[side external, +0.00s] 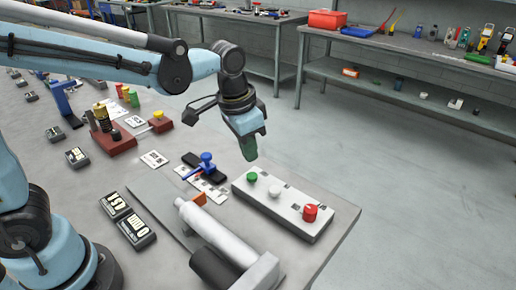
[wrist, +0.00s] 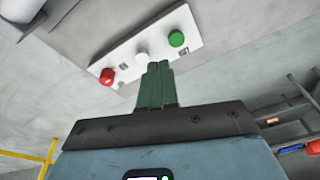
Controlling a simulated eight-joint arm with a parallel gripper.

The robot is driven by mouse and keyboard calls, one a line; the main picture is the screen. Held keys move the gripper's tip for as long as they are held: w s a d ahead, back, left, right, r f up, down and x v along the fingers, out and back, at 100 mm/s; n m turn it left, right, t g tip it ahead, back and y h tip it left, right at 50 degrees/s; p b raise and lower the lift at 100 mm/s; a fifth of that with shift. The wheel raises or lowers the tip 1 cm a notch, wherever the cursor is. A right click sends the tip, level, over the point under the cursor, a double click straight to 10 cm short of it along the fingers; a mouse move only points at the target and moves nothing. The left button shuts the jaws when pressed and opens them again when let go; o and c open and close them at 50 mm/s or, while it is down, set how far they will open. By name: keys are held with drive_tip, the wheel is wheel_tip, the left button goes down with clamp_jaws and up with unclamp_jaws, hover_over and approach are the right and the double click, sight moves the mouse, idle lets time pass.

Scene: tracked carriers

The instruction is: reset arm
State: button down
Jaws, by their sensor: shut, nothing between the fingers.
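My gripper (side external: 249,150) hangs at the end of my arm above the far edge of the workbench (side external: 335,222), just behind a white button box. Its green fingers are shut together with nothing between them. In the wrist view the closed fingers (wrist: 157,68) point toward the button box (wrist: 160,43), apart from it as far as I can tell. The box carries a green button (side external: 252,177), a white button (side external: 275,191) and a red knob (side external: 310,213).
A grey cylinder device (side external: 215,232) lies in front of the box. A blue-handled part (side external: 206,162) stands left of it. Labelled blocks (side external: 136,232) and red-brown fixtures (side external: 111,139) fill the bench's left. Shelved benches (side external: 400,50) stand behind, across open floor (side external: 360,140).

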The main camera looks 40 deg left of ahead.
drive_tip(key=s+a+n+t, duration=0.4)
drive_tip(key=s+a+t, duration=0.1)
drive_tip(key=s+a, duration=0.3)
drive_tip(key=shift+s+r, duration=0.35)
drive_tip(key=shift+s, duration=0.15)
